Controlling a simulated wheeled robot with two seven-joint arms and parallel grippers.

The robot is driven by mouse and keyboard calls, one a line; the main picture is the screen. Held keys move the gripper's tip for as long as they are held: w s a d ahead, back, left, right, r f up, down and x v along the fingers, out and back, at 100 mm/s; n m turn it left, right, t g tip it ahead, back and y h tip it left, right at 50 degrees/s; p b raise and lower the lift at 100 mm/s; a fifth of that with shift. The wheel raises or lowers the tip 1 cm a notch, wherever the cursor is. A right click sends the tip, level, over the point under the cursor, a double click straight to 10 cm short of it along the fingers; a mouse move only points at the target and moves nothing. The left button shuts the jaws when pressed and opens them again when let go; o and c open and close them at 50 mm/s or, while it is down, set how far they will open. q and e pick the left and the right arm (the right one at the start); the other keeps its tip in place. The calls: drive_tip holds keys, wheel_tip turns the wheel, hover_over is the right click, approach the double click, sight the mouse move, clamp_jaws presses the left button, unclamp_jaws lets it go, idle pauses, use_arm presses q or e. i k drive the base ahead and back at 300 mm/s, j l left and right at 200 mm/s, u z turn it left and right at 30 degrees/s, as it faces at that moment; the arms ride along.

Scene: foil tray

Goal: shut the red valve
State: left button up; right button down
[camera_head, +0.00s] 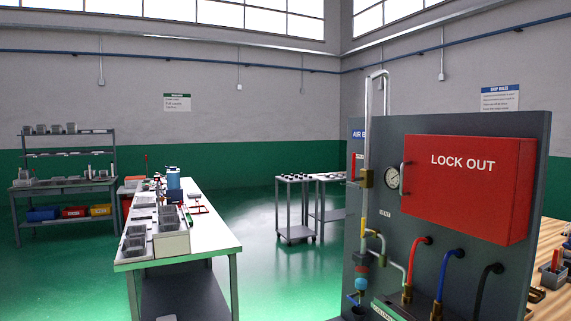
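A dark panel (479,126) stands close on the right, with a pale vertical pipe (368,120) on its left side. A small red handle (354,166) stands upright beside the pipe, next to a brass fitting (366,179); it looks like the red valve's lever. A round gauge (392,179) sits just right of the fitting. Lower on the pipe are a red ring and a blue bowl (362,284). Neither of my grippers shows in the head view.
A red LOCK OUT box (462,185) juts from the panel. Red (412,255), blue (442,275) and black (483,285) hoses hang below it. A white workbench (218,237) stands left, a cart (295,212) behind. Green floor (290,275) between bench and panel is clear.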

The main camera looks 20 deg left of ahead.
sight(353, 166)
drive_tip(key=i+j, duration=0.25)
drive_tip(key=i, duration=0.15)
drive_tip(key=i+j, duration=0.2)
drive_tip(key=i, duration=0.2)
drive_tip(key=i+j+u, duration=0.1)
drive_tip(key=i+j, duration=0.3)
drive_tip(key=i, duration=0.35)
